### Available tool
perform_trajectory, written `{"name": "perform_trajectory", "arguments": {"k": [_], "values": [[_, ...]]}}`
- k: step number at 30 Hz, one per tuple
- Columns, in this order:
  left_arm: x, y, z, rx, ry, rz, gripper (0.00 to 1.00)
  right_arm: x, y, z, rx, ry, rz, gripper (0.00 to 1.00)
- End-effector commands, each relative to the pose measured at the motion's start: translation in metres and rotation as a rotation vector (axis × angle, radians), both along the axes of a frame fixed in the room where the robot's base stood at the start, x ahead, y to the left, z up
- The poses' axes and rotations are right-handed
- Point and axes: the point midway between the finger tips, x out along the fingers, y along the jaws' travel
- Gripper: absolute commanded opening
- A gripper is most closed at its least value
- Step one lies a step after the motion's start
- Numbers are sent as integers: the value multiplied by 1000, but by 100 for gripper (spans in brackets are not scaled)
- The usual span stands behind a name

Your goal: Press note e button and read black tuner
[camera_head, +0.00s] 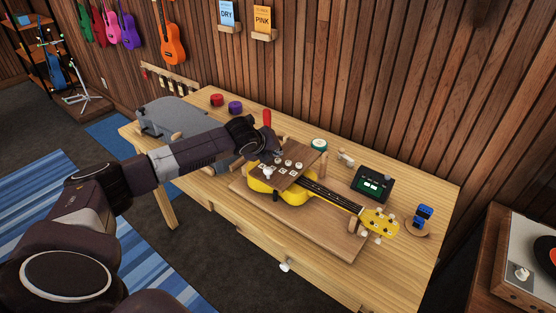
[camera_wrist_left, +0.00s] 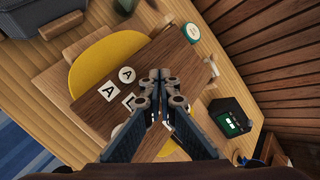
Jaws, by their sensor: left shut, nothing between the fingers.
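A brown wooden board with several white round buttons and letter tiles (camera_head: 312,158) sits over the body of a yellow ukulele (camera_head: 298,195) on the workbench. My left gripper (camera_head: 274,156) is shut and empty, at or just above the board's far left part; contact cannot be told. In the left wrist view, its closed fingertips (camera_wrist_left: 160,76) cover part of the board (camera_wrist_left: 92,108). A tile marked A (camera_wrist_left: 107,91) shows there; the E label cannot be made out. The black tuner (camera_head: 371,185) stands right of the board, its small screen lit green; its reading is too small. My right gripper is not in view.
A blue clip-on item (camera_head: 424,214) on a round wooden stand is at the bench's right end. A green-and-white roll (camera_head: 319,145) stands behind the board. Red (camera_head: 217,100) and purple (camera_head: 235,107) rolls stand at the back left. The bench front is mostly clear.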

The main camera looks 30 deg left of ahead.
Motion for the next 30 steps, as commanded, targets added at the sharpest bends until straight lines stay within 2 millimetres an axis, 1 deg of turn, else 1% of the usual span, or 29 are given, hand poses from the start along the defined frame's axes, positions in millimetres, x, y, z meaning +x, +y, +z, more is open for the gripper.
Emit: {"name": "perform_trajectory", "arguments": {"k": [6, 17, 30], "values": [[-1, 0, -7, 0, 2, 1, 0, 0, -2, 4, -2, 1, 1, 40], [0, 0, -7, 0, 1, 0, 0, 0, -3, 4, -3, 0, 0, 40], [0, 0, -12, 0, 1, 1, 0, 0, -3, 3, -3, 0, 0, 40]]}}
